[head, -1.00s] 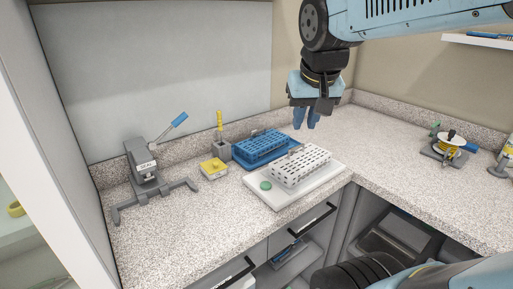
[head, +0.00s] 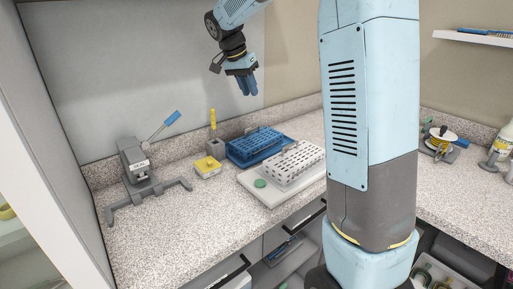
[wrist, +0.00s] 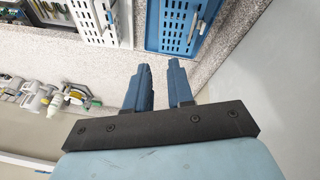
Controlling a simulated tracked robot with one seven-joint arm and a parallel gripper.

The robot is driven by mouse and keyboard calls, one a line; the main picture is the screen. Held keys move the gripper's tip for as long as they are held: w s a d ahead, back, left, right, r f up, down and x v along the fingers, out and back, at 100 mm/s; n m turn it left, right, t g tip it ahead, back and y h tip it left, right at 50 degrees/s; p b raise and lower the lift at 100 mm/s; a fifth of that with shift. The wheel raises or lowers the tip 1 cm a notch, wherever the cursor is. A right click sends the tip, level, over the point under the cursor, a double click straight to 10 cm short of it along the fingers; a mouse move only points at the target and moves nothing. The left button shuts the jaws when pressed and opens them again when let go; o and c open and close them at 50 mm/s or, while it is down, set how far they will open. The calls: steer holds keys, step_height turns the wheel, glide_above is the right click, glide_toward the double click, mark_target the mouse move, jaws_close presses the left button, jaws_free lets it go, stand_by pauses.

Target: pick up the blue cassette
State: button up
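The blue cassette (head: 256,140) is a perforated rack sitting in a blue tray (head: 236,160) on the counter, behind a white cassette (head: 298,163). It also shows at the top of the wrist view (wrist: 175,22), with a thin grey bar across it. My gripper (head: 250,94) hangs in the air above the blue cassette, fingers downward and apart from it. In the wrist view the two blue fingers (wrist: 160,72) stand apart with bare counter visible between them, and nothing is held.
Left are a yellow box (head: 207,167), a grey holder with a yellow-handled tool (head: 214,148) and a sealing device (head: 138,165) with a blue lever. A panel stands behind.

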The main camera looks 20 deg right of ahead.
steer(key=w+a+f+m+h, duration=0.1)
steer(key=w+a+f+m, duration=0.1)
steer(key=w+f, duration=0.5)
steer(key=shift+m+g, duration=0.3)
steer(key=shift+g, duration=0.1)
steer(key=x, duration=0.4)
steer(key=w+d+x, duration=0.1)
steer(key=x, duration=0.2)
steer(key=shift+r, duration=0.15)
steer(key=shift+x, duration=2.5)
steer(key=shift+w, duration=0.2)
jaws_close()
